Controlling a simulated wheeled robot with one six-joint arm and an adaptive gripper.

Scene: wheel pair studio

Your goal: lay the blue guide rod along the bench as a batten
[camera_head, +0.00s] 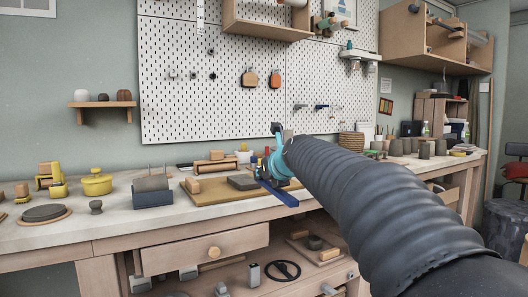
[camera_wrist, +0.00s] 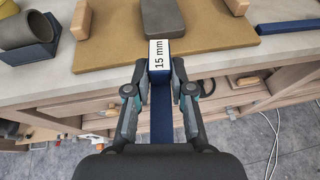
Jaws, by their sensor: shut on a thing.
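The blue guide rod (camera_wrist: 161,118) is a straight dark blue bar with a white end label reading "15 mm". My gripper (camera_wrist: 160,88) is shut on it, one finger on each side. In the head view the gripper (camera_head: 268,176) is over the bench's front edge, and the rod (camera_head: 284,196) slants down to the right in front of that edge. The labelled end lies close to the front edge of the tan board in the wrist view. The bench (camera_head: 115,228) has a pale top. My arm hides part of it on the right.
A tan board (camera_wrist: 110,54) bears a grey block (camera_wrist: 165,18) and wooden blocks. Another blue bar (camera_wrist: 288,26) lies to its right. A blue-grey holder (camera_head: 153,198), a yellow pot (camera_head: 96,184) and a grey disc (camera_head: 45,213) stand left. Bare bench top shows along the front left.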

